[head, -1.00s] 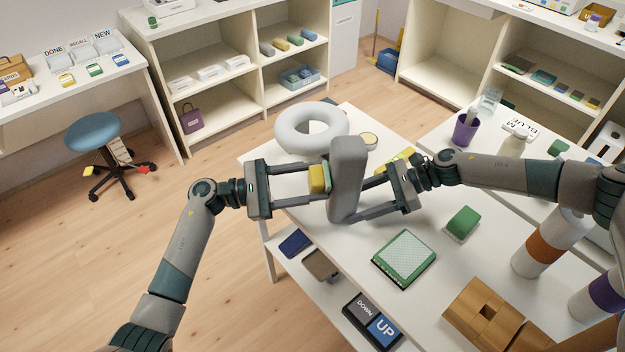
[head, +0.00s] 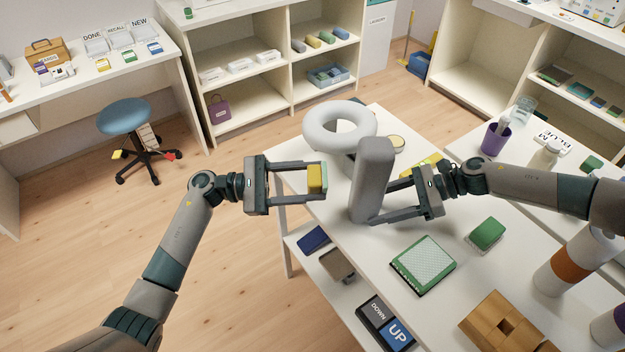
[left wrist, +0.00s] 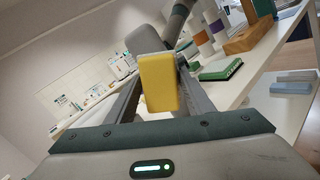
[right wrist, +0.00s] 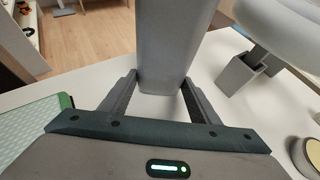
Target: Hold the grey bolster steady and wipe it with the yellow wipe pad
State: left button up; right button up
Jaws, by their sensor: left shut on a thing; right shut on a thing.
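The grey bolster (head: 373,180) stands upright near the left edge of the white table. My right gripper (head: 372,200) is shut on its lower part from the right; the right wrist view shows the bolster (right wrist: 168,45) between the two fingers. My left gripper (head: 318,179) is shut on the yellow wipe pad (head: 315,179), held at about mid-height of the bolster, with a clear gap to its left. In the left wrist view the yellow pad (left wrist: 158,85) is between the fingers and partly hides the bolster (left wrist: 143,38) behind it.
A white ring cushion (head: 340,126) on a stand is behind the bolster. A green-edged pad (head: 423,264), a green block (head: 486,234) and a brown wooden block (head: 500,322) lie on the table. DOWN and UP buttons (head: 386,324) are on the lower shelf.

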pick_arm(q)
jog(key=shift+s+a, duration=0.15)
jog(key=shift+a, duration=1.35)
pick_arm(e)
jog(key=o, duration=1.2)
jog(key=v, duration=1.2)
